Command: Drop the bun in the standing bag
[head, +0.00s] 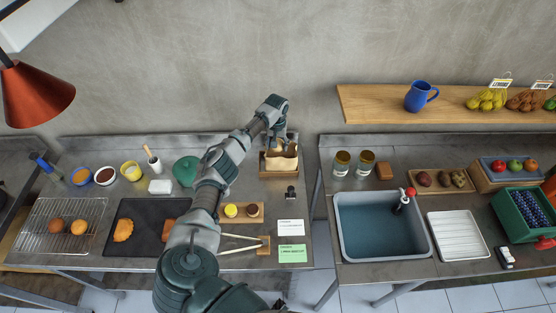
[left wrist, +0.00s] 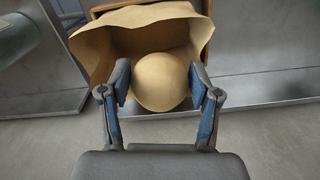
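The brown paper bag (head: 283,164) stands open in a wooden holder (head: 266,172) at the back of the left table. In the left wrist view the open bag (left wrist: 103,46) shows its mouth behind the bun. My left gripper (head: 279,143) is over the bag's mouth. The round, pale tan bun (left wrist: 163,82) sits between its two fingertips, which touch its sides. My left gripper in the wrist view (left wrist: 160,85) is shut on the bun. The bag's bottom is hidden. My right gripper is not in view.
A green rounded thing (head: 186,170) stands left of the bag. A small wooden board (head: 256,218) with yellow and dark items, tongs (head: 240,249) and cards (head: 291,227) lie in front. A wall shelf (head: 380,96) and sink (head: 384,251) are to the right.

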